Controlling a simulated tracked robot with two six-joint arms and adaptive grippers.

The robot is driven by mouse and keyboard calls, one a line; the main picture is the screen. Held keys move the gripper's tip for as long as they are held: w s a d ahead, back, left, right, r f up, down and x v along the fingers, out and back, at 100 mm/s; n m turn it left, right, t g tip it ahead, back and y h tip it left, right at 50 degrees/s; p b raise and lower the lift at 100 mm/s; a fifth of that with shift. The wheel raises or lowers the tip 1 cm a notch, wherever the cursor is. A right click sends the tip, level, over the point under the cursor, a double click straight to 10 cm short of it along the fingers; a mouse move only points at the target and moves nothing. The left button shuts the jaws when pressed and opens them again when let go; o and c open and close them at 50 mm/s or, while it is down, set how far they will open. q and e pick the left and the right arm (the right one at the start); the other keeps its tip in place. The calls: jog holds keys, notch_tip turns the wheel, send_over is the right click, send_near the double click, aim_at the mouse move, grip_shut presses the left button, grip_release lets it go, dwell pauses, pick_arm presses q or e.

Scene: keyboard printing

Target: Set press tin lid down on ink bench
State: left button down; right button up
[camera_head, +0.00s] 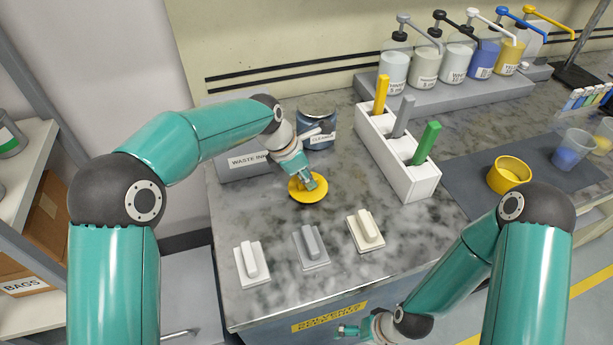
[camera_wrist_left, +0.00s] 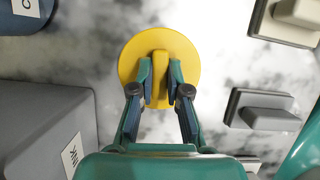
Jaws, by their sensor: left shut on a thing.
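The yellow press tin lid (camera_head: 298,194) is a round disc with a raised bar handle. My left gripper (camera_head: 312,181) is shut on that handle, and its two fingers also show on either side of it in the left wrist view (camera_wrist_left: 160,88). The lid is flat and low over the marble-topped ink bench (camera_head: 300,226); I cannot tell whether it touches the surface. An open yellow tin (camera_head: 509,176) stands on a dark mat at the right. My right gripper (camera_head: 347,330) is low, off the bench's front edge; its jaw state is unclear.
Three blocks with handles, white (camera_head: 252,264), grey (camera_head: 311,247) and cream (camera_head: 366,231), stand in front of the lid. The grey waste ink box (camera_head: 238,160) and a blue jar (camera_head: 318,128) are behind. A white rack (camera_head: 398,150) stands right. Bare marble surrounds the lid.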

pick_arm(q)
jog(key=shift+f, duration=0.4)
jog(key=c, duration=1.1)
grip_release()
notch_tip(320, 180, up, 6)
jog(key=p, duration=0.5)
jog(key=shift+r, duration=0.15)
